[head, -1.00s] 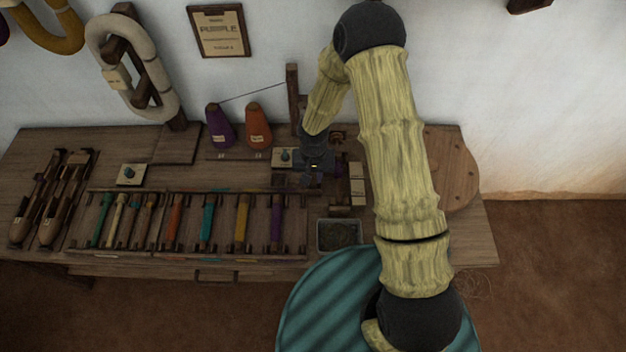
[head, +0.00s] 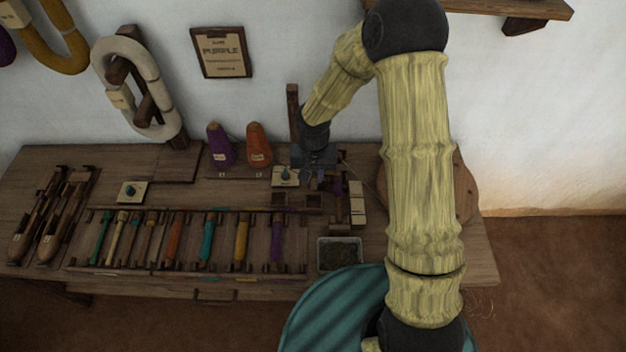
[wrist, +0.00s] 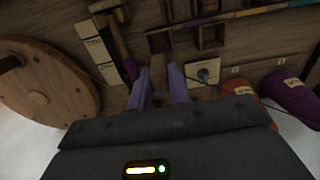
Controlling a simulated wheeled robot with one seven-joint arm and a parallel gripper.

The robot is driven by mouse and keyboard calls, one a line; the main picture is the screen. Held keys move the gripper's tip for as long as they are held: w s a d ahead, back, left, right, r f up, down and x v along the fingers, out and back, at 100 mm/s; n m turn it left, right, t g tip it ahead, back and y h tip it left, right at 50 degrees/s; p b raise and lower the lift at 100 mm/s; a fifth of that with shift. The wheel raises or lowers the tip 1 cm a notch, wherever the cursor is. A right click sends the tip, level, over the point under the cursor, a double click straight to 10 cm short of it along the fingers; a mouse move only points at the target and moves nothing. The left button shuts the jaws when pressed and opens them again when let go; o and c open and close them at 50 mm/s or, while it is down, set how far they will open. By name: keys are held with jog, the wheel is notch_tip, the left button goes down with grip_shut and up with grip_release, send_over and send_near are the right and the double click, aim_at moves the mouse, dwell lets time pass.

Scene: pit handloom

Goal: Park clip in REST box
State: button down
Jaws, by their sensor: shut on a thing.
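My gripper (head: 310,180) is low over the back right part of the bench, in front of the dark post. In the wrist view its two purple-grey fingers (wrist: 160,78) are shut on a small brownish piece, taken to be the clip (wrist: 158,68); the fingers mostly hide it. Two small open wooden boxes stand just in front: the left one (head: 279,200) and the right one (head: 313,201). They also show in the wrist view, as one box (wrist: 211,37) and another (wrist: 160,42) near the fingertips. I cannot read which is marked REST.
A teal-knobbed card (head: 285,176) lies beside the gripper. Purple (head: 219,145) and orange (head: 258,145) cones stand behind left; a thin thread runs near them. Pale labelled blocks (head: 357,203), a round wooden board (wrist: 40,95) and a grey tray (head: 340,254) are to the right.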

dwell(0.5)
jog(key=w+d, duration=0.4)
jog(key=d, duration=0.9)
jog(key=shift+d+f, duration=0.3)
jog(key=shift+d, duration=0.05)
